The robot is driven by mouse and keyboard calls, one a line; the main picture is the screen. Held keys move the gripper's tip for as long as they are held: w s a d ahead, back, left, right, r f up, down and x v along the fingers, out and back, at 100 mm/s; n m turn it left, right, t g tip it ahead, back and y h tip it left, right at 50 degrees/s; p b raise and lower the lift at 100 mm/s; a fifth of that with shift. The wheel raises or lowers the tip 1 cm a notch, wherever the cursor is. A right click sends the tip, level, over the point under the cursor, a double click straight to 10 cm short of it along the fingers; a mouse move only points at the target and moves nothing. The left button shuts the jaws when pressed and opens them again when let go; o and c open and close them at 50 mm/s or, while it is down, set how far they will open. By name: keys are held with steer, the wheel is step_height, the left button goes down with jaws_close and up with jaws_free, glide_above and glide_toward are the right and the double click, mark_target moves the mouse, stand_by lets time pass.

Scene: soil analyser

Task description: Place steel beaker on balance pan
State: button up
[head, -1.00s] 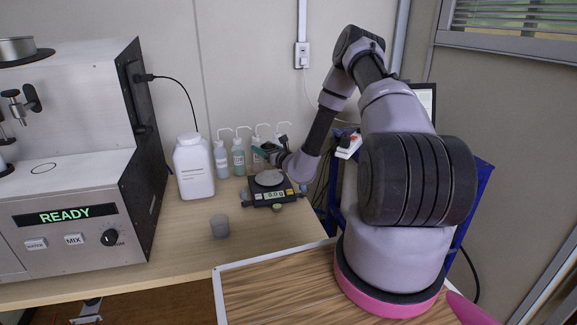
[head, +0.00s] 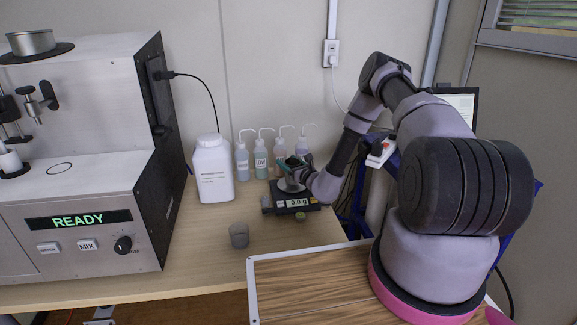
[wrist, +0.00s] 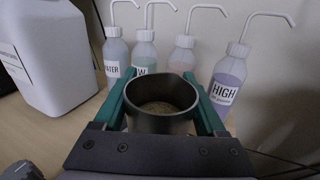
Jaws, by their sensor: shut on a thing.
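The steel beaker (wrist: 160,106) is dark grey and open at the top in the wrist view, with a brownish inside. It sits upright between the two green fingers of my gripper (wrist: 166,100), which is shut on it. In the head view my gripper (head: 293,165) is at the balance (head: 292,203), over its pan (head: 290,186). The balance display appears to read 0.0 g. The beaker is mostly hidden there by my gripper and arm. I cannot tell whether its base touches the pan.
Wash bottles (head: 261,158) stand close behind the balance, and a white jug (head: 213,170) is to its left. The analyser (head: 85,180) reads READY at the left. The table between them is clear.

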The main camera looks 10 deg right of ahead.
steer(key=shift+f, duration=0.55)
steer(key=shift+f, duration=0.1)
steer(key=o, duration=1.5)
